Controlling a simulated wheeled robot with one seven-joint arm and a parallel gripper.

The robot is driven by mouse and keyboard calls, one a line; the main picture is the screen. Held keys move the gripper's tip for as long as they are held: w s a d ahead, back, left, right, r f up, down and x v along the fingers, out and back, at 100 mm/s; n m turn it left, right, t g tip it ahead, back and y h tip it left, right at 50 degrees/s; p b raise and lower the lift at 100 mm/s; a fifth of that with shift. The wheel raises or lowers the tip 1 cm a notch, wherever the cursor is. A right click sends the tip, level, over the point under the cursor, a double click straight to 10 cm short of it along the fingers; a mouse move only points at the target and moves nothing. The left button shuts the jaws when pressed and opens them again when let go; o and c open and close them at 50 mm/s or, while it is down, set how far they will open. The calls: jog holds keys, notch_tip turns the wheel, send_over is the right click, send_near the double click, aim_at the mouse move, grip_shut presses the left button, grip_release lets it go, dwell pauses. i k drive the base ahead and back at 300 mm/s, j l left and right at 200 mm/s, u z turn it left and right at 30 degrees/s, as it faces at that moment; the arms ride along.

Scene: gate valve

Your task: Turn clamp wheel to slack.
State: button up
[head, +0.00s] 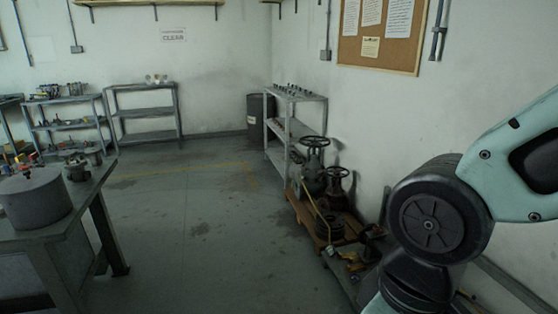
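I cannot tell which wheel in the head view is the clamp wheel. A dark handwheel (316,142) tops a large grey gate valve (313,176) standing on the floor pallet by the right wall. A smaller dark handwheel (338,173) tops a second valve in front of it. Both valves stand upright. Small valve parts (78,165) sit on the workbench at left, too small to read clearly. My gripper is not in view; only links of my arm show at the right edge, overlapping the pallet area.
A workbench (95,192) with a grey drum-shaped thing (33,195) stands at left. A grey shelf (291,140) is behind the wooden pallet (315,226). More shelves (146,112) and a dark bin (259,112) line the far wall. The middle floor (190,230) is clear.

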aim_at(378, 229)
jog(key=i+j+u, duration=0.1)
jog(key=i+u, duration=0.2)
jog(key=i, duration=1.7)
jog(key=i+j+z, duration=0.15)
jog(key=i+z, duration=0.3)
jog(key=i+j+z, duration=0.45)
jog(key=i, duration=0.2)
jog(key=i+j+z, duration=0.95)
jog(key=k+j, duration=0.05)
jog(key=j, duration=0.05)
